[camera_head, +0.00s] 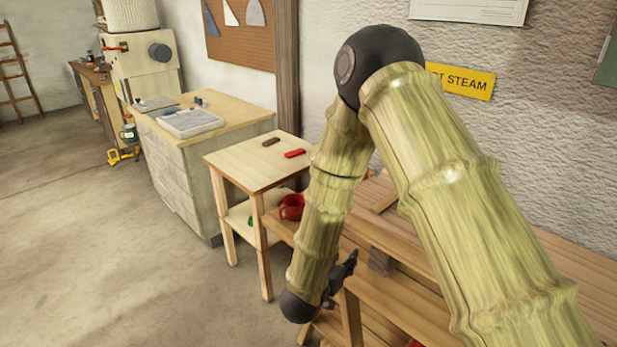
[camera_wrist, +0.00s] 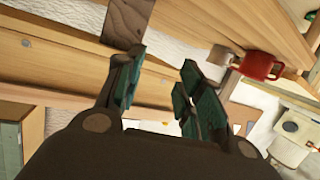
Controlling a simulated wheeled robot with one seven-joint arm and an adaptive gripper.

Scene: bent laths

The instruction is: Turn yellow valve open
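No yellow valve can be made out for certain in either view. A small yellow object (camera_head: 122,155) with a dark part is low by the far cabinet in the head view; I cannot tell what it is. A yellow sign reading "STEAM" (camera_head: 470,81), partly hidden by my arm, is on the wall. My gripper (camera_wrist: 157,82) is open in the wrist view, its two dark green fingers apart with nothing between them. In the head view my gripper (camera_head: 343,277) is small and partly hidden behind my arm, beside the wooden shelving.
A wooden bench (camera_head: 580,262) runs along the right wall. The floor at left is clear.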

